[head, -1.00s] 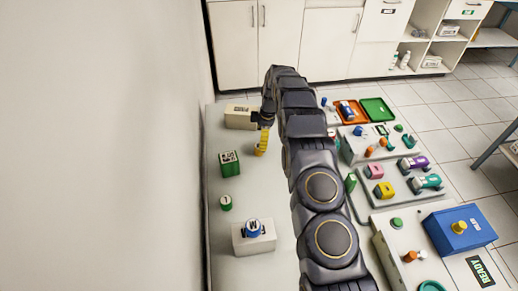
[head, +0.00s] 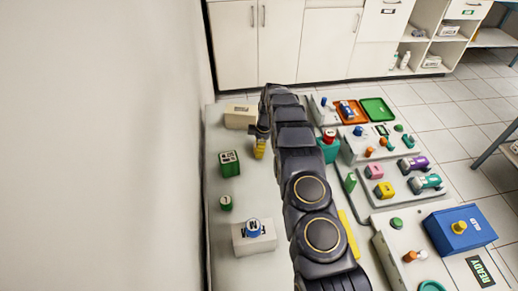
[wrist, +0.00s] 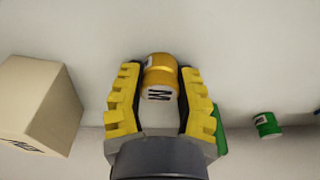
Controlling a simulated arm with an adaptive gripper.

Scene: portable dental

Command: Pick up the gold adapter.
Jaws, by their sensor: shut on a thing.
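The gold adapter (wrist: 160,68) is a short gold cylinder with a pale face marked with a dark letter. In the wrist view it sits between the yellow ribbed fingers of my gripper (wrist: 159,72), which are shut on it. In the head view my gripper (head: 259,148) points down over the left part of the pale bench. The adapter cannot be told apart from the yellow fingers there. Whether the adapter touches the bench is unclear.
A beige block (head: 241,116) stands behind my gripper; it also shows in the wrist view (wrist: 42,100). A green block (head: 229,163), a green cylinder (head: 225,203) and a white block (head: 254,240) stand nearer. Trays and fixtures fill the right side. The wall borders the left.

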